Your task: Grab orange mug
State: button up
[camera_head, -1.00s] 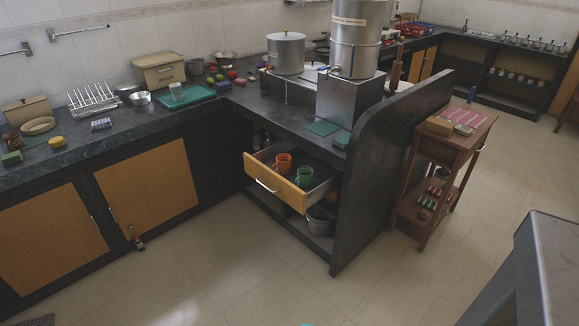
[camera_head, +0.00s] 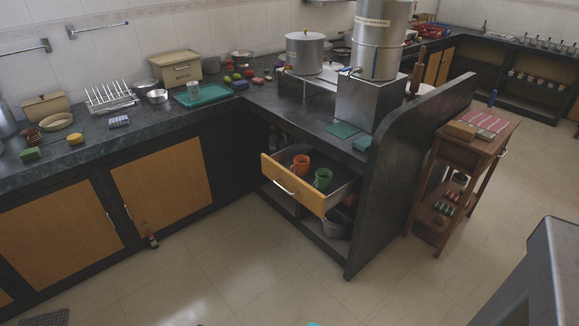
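The orange mug (camera_head: 301,163) stands in an open drawer (camera_head: 292,188) under the counter, near the middle of the view. A green mug (camera_head: 323,178) stands beside it, to the right and nearer. The drawer has a wooden front with a metal handle and is pulled out toward the lower left. The lower parts of both mugs are partly hidden by the drawer. My gripper is not in view.
The dark counter (camera_head: 258,108) holds a steel pot (camera_head: 304,52), a tall steel canister (camera_head: 380,40), a teal tray (camera_head: 202,96) and a dish rack (camera_head: 108,97). A wooden cart (camera_head: 466,155) stands right of the dark end panel. The tiled floor (camera_head: 240,270) before the drawer is clear.

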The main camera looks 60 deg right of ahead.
aim_at(302, 165)
jog(key=i, duration=0.85)
jog(key=z, duration=0.05)
